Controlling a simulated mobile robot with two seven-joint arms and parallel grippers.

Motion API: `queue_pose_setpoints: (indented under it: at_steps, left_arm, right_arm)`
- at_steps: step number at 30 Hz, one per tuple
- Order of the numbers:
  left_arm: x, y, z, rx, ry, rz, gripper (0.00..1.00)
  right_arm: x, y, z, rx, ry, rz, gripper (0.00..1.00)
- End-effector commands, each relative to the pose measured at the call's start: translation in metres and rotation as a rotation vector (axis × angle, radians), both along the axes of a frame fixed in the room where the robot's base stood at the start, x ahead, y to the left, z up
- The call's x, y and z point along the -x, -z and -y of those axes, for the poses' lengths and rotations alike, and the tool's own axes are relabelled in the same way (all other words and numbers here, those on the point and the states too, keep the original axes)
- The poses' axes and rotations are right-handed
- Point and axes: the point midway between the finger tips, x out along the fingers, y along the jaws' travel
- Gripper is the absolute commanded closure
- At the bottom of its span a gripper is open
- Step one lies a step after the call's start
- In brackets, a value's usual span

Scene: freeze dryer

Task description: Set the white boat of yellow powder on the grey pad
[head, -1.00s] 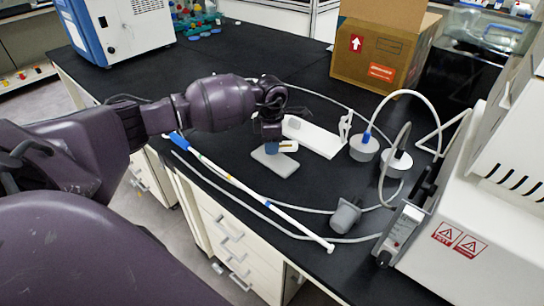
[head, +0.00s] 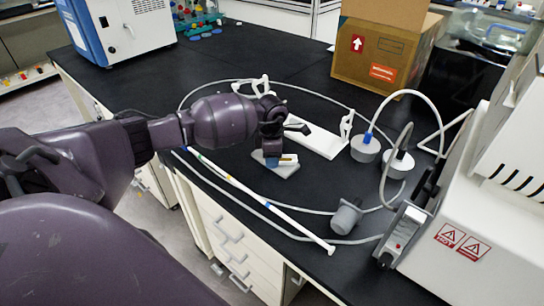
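The small white boat with yellow powder (head: 289,158) is at the tip of my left gripper (head: 274,160), over the right part of the grey pad (head: 284,172). My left gripper points down and appears shut on the boat's left end; its fingers partly hide the boat and the pad. The boat is very low over the pad; I cannot tell whether it touches. The pad lies flat on the black bench near its front edge. My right gripper is not in view.
A white stand (head: 322,143) lies just behind the pad. A hose loops around this area. A long white rod (head: 245,187) lies along the front edge, with a grey plug (head: 346,216) to the right. Two round grey-white caps (head: 365,150) and a cardboard box (head: 380,60) stand farther back.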

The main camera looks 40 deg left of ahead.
Motion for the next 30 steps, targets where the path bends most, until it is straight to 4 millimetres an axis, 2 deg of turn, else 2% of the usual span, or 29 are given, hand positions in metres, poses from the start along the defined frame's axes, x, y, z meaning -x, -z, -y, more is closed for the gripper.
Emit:
queue_pose_setpoints:
  at_steps: [1, 4, 11, 16, 20, 30]
  left_arm:
    - [0.000, 0.000, 0.000, 0.000, 0.000, 0.000, 0.55]
    - [0.000, 0.000, 0.000, 0.000, 0.000, 0.000, 0.41]
    - [0.000, -0.001, 0.000, 0.001, 0.000, 0.001, 0.41]
    - [-0.001, -0.010, 0.000, 0.000, 0.000, 0.004, 0.41]
    - [-0.001, -0.030, 0.000, -0.002, 0.002, 0.004, 0.41]
    - [-0.001, -0.094, 0.000, 0.000, 0.001, 0.004, 0.41]
  right_arm:
    - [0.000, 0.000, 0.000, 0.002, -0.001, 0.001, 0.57]
    - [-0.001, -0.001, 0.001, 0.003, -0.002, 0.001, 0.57]
    - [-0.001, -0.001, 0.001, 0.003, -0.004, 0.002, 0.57]
    - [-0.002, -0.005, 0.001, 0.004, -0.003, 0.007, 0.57]
    - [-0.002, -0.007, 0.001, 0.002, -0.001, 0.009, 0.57]
    - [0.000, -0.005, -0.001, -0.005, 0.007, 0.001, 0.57]
